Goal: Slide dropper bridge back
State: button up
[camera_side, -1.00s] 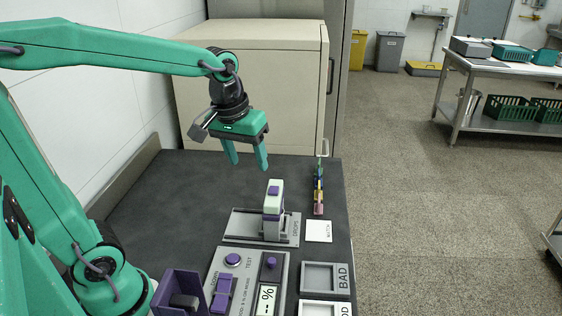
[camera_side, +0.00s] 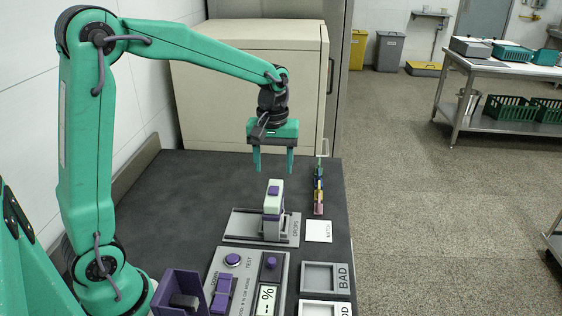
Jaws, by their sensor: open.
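The dropper bridge (camera_side: 273,198) is a pale green and purple upright block. It stands toward the right end of its grey slide base (camera_side: 239,229), which is marked "DROPS". My gripper (camera_side: 273,171) points down with its two green fingers apart and nothing between them. In the picture it hangs just above the top of the dropper bridge; a gap shows between them, but the depth is hard to judge.
A control panel (camera_side: 248,258) with purple buttons and a display lies in front of the slide base. A purple box (camera_side: 181,288), a grey "BAD" tray (camera_side: 343,279), a white card (camera_side: 319,231) and a row of colored pieces (camera_side: 319,195) stand around. The bench's left rear is clear.

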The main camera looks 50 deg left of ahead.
aim_at(274, 189)
jog(key=shift+f, duration=3.9)
jog(key=shift+c, duration=0.3)
grip_shut()
jog(key=s+a, duration=0.6)
jog(key=shift+s+a, duration=0.35)
jog(key=shift+a, duration=0.05)
jog(key=shift+r, duration=0.1)
jog(key=shift+o, duration=0.3)
grip_release()
notch_tip(274, 189, up, 8)
jog(key=shift+d, duration=0.1)
